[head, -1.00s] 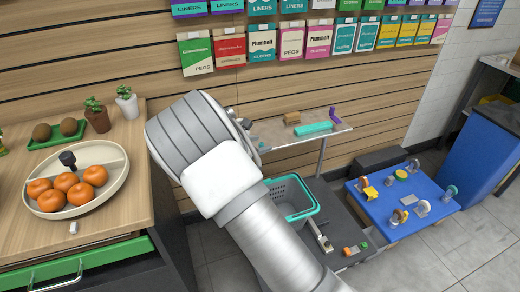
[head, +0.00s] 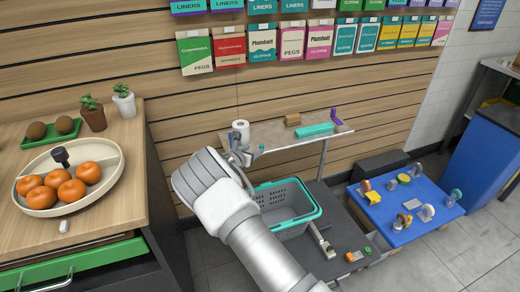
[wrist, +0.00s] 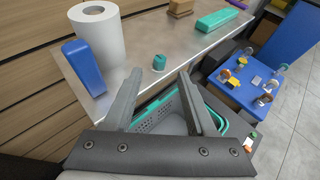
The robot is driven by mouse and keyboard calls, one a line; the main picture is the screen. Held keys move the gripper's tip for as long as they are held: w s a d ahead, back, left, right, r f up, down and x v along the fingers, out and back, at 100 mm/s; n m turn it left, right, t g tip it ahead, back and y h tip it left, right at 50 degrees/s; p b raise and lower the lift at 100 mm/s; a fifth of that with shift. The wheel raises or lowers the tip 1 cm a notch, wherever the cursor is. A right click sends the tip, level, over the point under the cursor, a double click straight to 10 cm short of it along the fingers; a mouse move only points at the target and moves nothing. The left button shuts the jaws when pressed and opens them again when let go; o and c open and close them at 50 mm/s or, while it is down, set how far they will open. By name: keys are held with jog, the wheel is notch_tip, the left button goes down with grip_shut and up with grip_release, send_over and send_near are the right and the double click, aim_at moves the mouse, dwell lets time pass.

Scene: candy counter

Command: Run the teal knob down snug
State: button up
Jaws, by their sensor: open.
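The teal knob (wrist: 159,61) is a small teal cap near the front edge of the grey metal shelf (wrist: 140,40) in the wrist view. What lies under its cap is too small to make out. My gripper (wrist: 160,80) is open and empty, with its two grey fingers spread on either side below the knob in the picture. The fingers do not touch the knob. In the head view my gripper (head: 238,157) is at the left front of the shelf, partly hidden by my own wrist.
A white paper roll (wrist: 97,32) and an upright blue block (wrist: 84,67) stand left of the knob. A long teal box (wrist: 216,20) and a brown block (wrist: 180,8) lie farther right. A teal-rimmed basket (head: 290,222) sits below the shelf.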

aim_at(261, 145)
jog(key=b+x, duration=0.1)
jog(key=x, duration=0.6)
jog(key=shift+w+d, duration=0.1)
grip_shut()
